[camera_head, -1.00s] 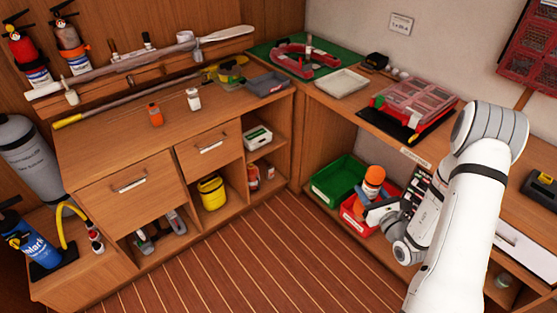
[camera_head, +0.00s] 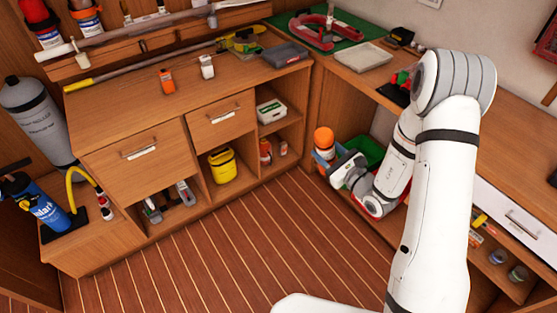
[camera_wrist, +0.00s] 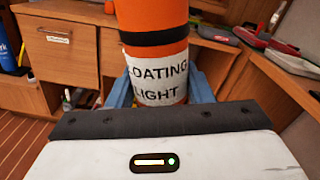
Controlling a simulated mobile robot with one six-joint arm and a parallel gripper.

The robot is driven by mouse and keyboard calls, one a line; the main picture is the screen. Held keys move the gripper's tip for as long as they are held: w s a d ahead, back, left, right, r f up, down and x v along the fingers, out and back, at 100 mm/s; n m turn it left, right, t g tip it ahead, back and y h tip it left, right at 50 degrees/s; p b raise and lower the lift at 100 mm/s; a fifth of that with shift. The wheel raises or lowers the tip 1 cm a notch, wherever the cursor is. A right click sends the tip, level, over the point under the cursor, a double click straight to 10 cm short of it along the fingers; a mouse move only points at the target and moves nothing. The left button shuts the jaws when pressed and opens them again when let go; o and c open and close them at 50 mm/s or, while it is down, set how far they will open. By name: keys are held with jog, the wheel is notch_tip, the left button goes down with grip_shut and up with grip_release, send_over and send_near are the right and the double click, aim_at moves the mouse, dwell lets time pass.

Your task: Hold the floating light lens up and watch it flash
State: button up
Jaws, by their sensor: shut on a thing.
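The floating light (camera_head: 323,138) is an orange, rounded-top cylinder with a dark band and a white label. In the wrist view it (camera_wrist: 155,55) stands close to upright, and its label reads "OATING LIGHT" in the visible part. My gripper (camera_head: 327,160) is shut on its lower body, with a blue-grey finger at each side in the wrist view. The light is held in front of the shelf under the right-hand counter. The top of the light is cut off in the wrist view, and I cannot make out a separate lens or any flash.
A green bin (camera_head: 369,151) sits on the low shelf behind my arm. The right-hand counter (camera_head: 480,120) overhangs it. A left cabinet (camera_head: 135,170) has drawers and open cubbies with a yellow case (camera_head: 221,165). The plank floor (camera_head: 230,240) is clear.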

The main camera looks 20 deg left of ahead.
jog(key=s+a+n+g+y+b, duration=0.2)
jog(key=s+a+n+g+y, duration=0.25)
jog(key=a, duration=0.85)
notch_tip(320, 180, up, 9)
jog(key=s+n+h+b, duration=0.1)
jog(key=n+h+b, duration=0.1)
jog(key=n+b, duration=2.2)
jog(key=n, duration=0.7)
jog(key=shift+b, duration=0.35)
